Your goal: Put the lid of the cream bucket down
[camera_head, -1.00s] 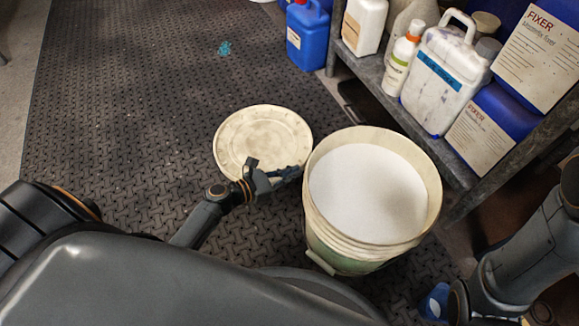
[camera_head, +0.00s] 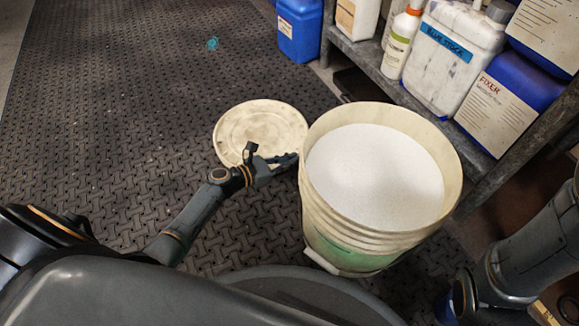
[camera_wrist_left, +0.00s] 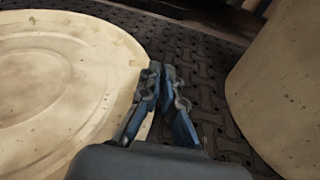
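The cream bucket (camera_head: 316,207) stands open on the floor mat, filled with white material. Its round cream lid (camera_head: 252,128) is to the bucket's left, its broad face showing; it also shows in the left wrist view (camera_wrist_left: 50,85). My left gripper (camera_head: 284,162) is between lid and bucket. I cannot tell whether the lid touches the mat. My right arm is at the lower right; its fingers cannot be made out.
A shelf (camera_head: 350,50) at the upper right holds a white canister (camera_head: 450,60), a bottle (camera_head: 400,45) and blue fixer containers (camera_head: 505,105). A blue jug (camera_head: 299,30) stands on the mat beside it. The dark mat (camera_head: 120,110) is clear to the left.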

